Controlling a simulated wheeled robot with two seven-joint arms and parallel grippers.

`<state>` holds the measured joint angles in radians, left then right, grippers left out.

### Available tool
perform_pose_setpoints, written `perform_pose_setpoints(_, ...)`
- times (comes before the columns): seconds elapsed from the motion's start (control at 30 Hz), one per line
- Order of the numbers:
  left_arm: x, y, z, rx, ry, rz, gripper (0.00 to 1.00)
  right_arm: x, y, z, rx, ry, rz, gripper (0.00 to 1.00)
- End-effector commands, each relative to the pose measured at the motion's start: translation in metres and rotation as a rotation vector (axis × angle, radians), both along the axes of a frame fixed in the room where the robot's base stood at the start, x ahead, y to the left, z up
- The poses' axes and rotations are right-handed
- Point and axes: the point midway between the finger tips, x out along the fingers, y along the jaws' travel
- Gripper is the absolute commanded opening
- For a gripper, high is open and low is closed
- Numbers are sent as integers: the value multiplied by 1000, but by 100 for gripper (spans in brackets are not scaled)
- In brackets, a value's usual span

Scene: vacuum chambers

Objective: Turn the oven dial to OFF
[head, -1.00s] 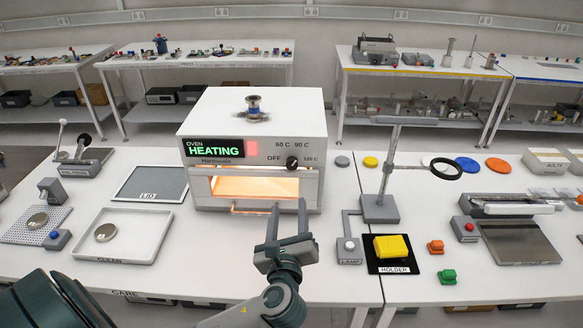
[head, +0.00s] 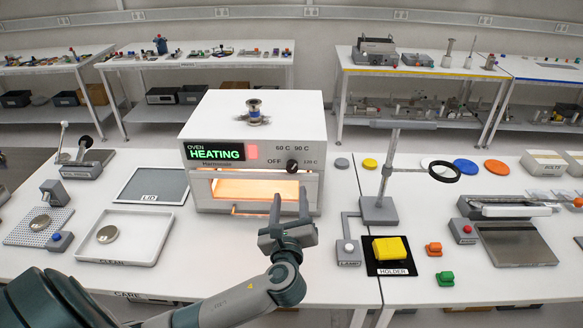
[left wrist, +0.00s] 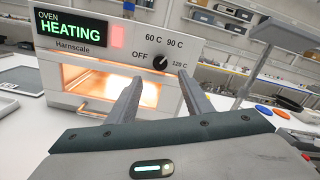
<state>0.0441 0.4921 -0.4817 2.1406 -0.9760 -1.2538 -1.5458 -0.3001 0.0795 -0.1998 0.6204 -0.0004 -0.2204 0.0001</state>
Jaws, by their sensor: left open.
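The white oven (head: 196,150) stands at the back middle of the bench, with a green HEATING display (head: 215,151) and a glowing orange chamber. Its black round dial (head: 292,166) is on the right of the front panel, among the marks OFF, 60 C, 90 C and 120 C. In the left wrist view the dial (left wrist: 160,63) shows a light mark at its upper right, not toward OFF on its left. My left gripper (head: 290,197) is open and empty, below and in front of the dial, apart from it. Its fingers (left wrist: 161,79) point toward the dial. My right gripper is out of view.
A metal fitting (head: 254,112) stands on the oven top. A lamp stand (head: 380,208) and a black holder with a yellow block (head: 391,248) are to the right. A white tray (head: 148,245) and the LID panel (head: 151,184) lie to the left.

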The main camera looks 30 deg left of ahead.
Motion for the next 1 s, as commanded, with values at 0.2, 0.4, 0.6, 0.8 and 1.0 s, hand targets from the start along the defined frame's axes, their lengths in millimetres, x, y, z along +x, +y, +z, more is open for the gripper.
perform_pose_setpoints(0.2,35,22,5,2,0,3,46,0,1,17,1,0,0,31)
perform_pose_setpoints(0.4,65,41,4,3,1,2,46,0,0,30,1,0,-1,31)
perform_pose_setpoints(0.6,90,56,3,1,0,2,46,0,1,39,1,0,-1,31)
perform_pose_setpoints(0.8,102,63,1,0,0,0,46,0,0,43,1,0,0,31)
perform_pose_setpoints(1.0,105,65,0,-1,-1,0,46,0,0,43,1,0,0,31)
